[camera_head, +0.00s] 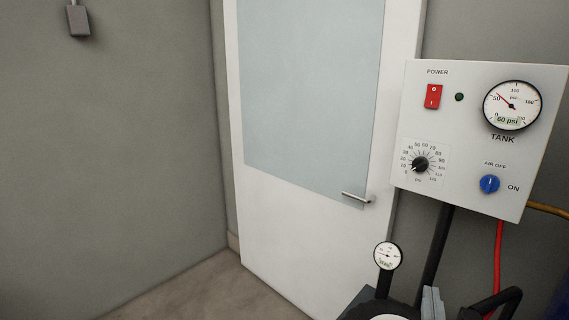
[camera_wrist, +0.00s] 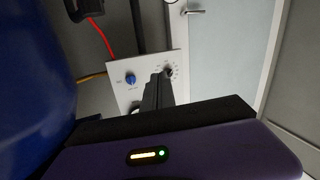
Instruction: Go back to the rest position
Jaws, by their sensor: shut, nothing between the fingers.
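My gripper (camera_wrist: 157,92) is in the wrist view, with its dark fingers together and nothing between them. The fingers point toward the white control panel (camera_wrist: 150,62), covering part of it, and I cannot tell the distance. In the head view the panel (camera_head: 408,118) hangs at the right with a red power switch (camera_head: 433,96), a dark green lamp (camera_head: 459,97), a black psi dial (camera_head: 420,164), a blue air knob (camera_head: 489,184) and a tank gauge (camera_head: 512,105) reading 60 psi. I cannot make out my gripper surely in the head view.
A white door (camera_head: 290,225) with a metal handle (camera_head: 356,197) stands left of the panel. A small round gauge (camera_head: 388,255) is at the bottom. A red hose (camera_head: 498,262) hangs below the panel. A large blue body (camera_wrist: 35,75) fills the wrist view's left. Floor (camera_head: 190,290) shows lower left.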

